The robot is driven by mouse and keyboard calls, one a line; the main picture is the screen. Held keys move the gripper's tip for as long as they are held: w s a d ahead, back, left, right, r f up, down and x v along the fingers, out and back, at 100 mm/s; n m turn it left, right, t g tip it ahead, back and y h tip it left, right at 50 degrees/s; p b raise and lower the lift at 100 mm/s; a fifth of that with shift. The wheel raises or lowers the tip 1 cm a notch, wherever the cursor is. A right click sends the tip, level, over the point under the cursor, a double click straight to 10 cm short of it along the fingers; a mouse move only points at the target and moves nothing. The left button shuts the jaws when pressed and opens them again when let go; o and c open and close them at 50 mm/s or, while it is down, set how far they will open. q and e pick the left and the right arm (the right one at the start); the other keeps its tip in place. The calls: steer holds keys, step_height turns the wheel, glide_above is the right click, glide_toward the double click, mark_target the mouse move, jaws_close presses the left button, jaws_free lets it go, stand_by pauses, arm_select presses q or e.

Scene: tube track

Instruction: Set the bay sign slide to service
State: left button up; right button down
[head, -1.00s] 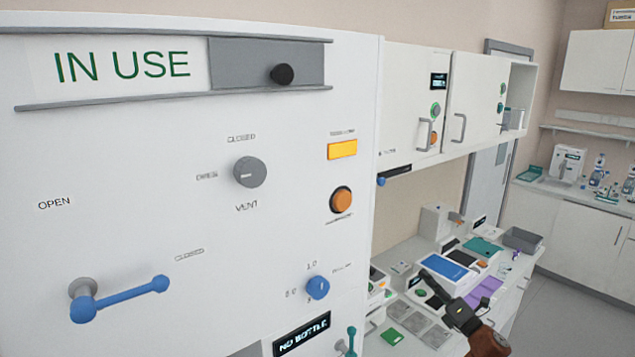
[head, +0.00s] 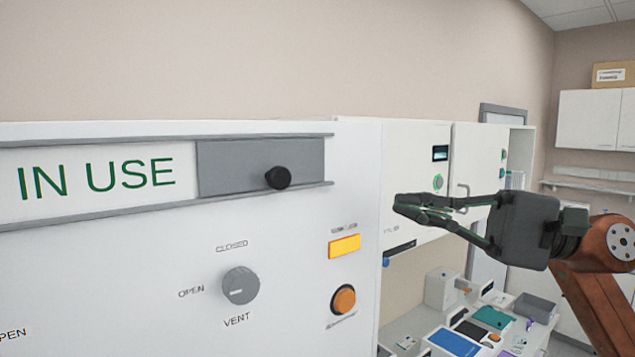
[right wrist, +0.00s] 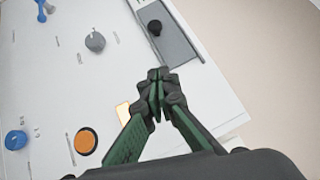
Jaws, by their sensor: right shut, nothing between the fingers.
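The bay sign slide is a grey plate (head: 235,166) with a black knob (head: 278,177), set between two rails at the top of the white panel. It sits at the right of the track, and the words IN USE (head: 97,178) show in green to its left. My right gripper (head: 398,205) is shut and empty, to the right of the knob and apart from it. In the right wrist view the shut fingertips (right wrist: 157,75) point toward the slide (right wrist: 172,42) and its knob (right wrist: 155,27). My left gripper is not in view.
Below the slide are a grey dial (head: 240,285), a yellow rectangle (head: 344,246) and an orange button (head: 343,299). White cabinets (head: 415,150) and a cluttered counter stand behind my right arm. The space in front of the slide is clear.

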steer(key=p, duration=0.4)
glide_toward(275, 165)
steer(key=w+f, duration=0.2)
steer(key=a, duration=0.1)
steer(key=s+a+p, duration=0.1)
steer(key=a, duration=0.1)
steer(key=a+r, duration=0.1)
steer(key=shift+s+a, duration=0.2)
steer(key=shift+s, duration=0.1)
